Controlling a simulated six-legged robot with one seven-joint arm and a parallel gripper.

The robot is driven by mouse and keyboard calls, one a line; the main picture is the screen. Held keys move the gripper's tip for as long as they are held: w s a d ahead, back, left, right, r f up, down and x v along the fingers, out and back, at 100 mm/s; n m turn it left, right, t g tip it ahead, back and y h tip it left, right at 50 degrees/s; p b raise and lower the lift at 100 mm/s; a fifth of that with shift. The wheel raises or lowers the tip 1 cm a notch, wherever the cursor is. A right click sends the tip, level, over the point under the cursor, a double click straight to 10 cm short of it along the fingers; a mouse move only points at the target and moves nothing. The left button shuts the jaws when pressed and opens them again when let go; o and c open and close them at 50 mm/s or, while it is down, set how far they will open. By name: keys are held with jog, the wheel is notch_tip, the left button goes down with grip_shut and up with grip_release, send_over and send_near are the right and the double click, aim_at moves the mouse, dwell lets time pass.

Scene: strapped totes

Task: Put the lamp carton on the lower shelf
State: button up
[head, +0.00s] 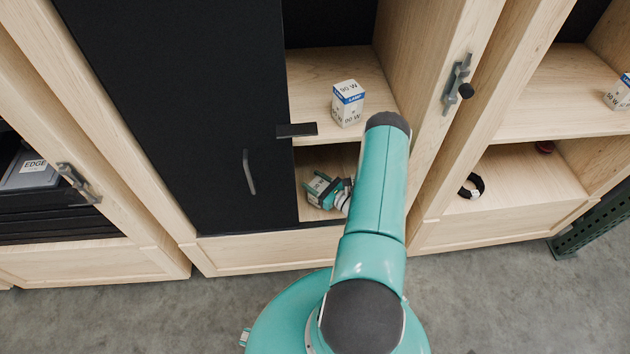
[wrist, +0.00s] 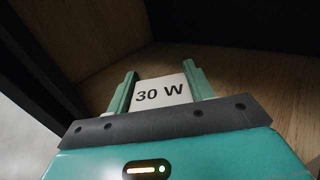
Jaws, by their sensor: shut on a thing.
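My gripper (head: 319,189) is inside the lower compartment of the middle cabinet, near the lower shelf (head: 341,160). In the wrist view its two green fingers (wrist: 160,76) are shut on a white lamp carton (wrist: 160,92) marked "30 W", one finger on each side. In the head view the held carton is mostly hidden by the gripper. I cannot tell whether it touches the shelf. Another lamp carton (head: 348,104), white with a blue band and marked "90 W", stands upright on the shelf above.
A black door panel (head: 190,110) covers the cabinet's left part. A dark plate (head: 297,130) juts out at the upper shelf's front edge. The right cabinet holds a carton (head: 620,94) above and a black ring (head: 472,186) below. Dark totes (head: 30,172) sit at left.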

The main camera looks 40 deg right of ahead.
jog(key=o, duration=1)
jog(key=shift+f, duration=0.1)
jog(key=shift+r, duration=0.2)
jog(key=s, duration=0.4)
jog(key=s+d, duration=0.1)
jog(key=s, duration=0.3)
jog(key=s+d, duration=0.1)
jog(key=s, duration=0.3)
